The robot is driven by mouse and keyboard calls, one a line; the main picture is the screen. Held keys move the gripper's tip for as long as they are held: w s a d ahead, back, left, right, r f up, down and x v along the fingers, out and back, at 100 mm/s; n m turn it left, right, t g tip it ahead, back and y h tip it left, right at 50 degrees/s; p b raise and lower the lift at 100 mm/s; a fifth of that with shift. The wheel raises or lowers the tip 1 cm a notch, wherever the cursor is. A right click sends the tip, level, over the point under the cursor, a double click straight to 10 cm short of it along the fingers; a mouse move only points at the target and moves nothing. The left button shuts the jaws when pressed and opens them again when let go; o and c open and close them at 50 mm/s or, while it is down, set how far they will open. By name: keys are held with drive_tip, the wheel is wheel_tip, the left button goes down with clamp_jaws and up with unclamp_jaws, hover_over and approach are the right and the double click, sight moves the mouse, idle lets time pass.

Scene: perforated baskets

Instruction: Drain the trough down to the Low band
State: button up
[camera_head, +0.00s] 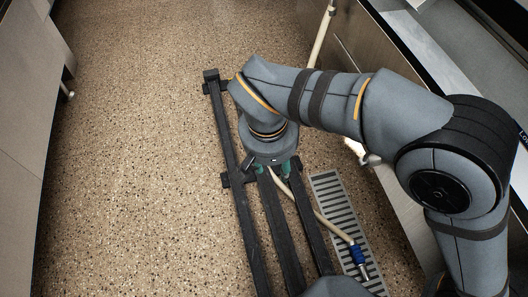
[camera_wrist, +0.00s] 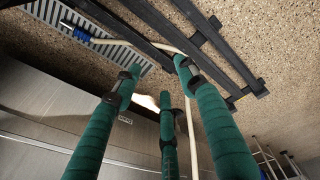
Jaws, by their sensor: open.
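A pale hose (camera_head: 318,45) comes down beside the steel-fronted trough (camera_head: 350,45), passes behind my arm and runs across the floor. Its blue-collared metal end (camera_head: 358,254) lies on the drain grate. My gripper (camera_head: 277,170) points down above the black rails, mostly hidden by my wrist. In the wrist view its teal fingers (camera_wrist: 160,78) are spread and empty, and the hose (camera_wrist: 148,46) passes beyond them. The blue collar (camera_wrist: 82,34) lies at upper left there. A small metal fitting (camera_head: 370,160) sits low by the trough front, partly hidden.
A slotted floor grate (camera_head: 335,205) lies right of the black rails (camera_head: 226,130). Steel cabinets (camera_head: 25,110) line the left side. The speckled floor (camera_head: 140,130) between is clear. My arm hides part of the trough front.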

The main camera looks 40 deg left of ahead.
drive_tip(key=shift+s+a+r+n+g+y+b, duration=0.15)
drive_tip(key=shift+s+a+r+n+y+b, duration=0.15)
drive_tip(key=shift+r, duration=0.6)
drive_tip(key=shift+s+a+r+n+g+y+b, duration=0.1)
drive_tip(key=shift+a+r+n+g+y+b, duration=0.25)
drive_tip(key=shift+r, duration=0.6)
drive_tip(key=shift+s+a+r+n+y+b, duration=0.15)
drive_tip(key=shift+a+r+n+y, duration=0.25)
drive_tip(key=shift+r, duration=0.5)
drive_tip(key=shift+d, duration=0.1)
drive_tip(key=w+d+f+m+t+h+p, duration=0.2)
drive_tip(key=d+f+m+h+p, duration=0.25)
drive_tip(key=f, duration=0.45)
drive_tip(key=w+d+f+m+t+h+p, duration=0.1)
drive_tip(key=w+d+t+h+p, duration=0.1)
drive_tip(key=d, duration=0.3)
drive_tip(key=w+d+f+m+t+h+p, duration=0.1)
drive_tip(key=w+d+f+t+h+p, duration=0.1)
drive_tip(key=d, duration=0.4)
drive_tip(key=shift+d+f+h+p, duration=0.25)
drive_tip(key=shift+h+p, duration=0.25)
drive_tip(key=shift+p, duration=0.35)
drive_tip(key=shift+a, duration=0.1)
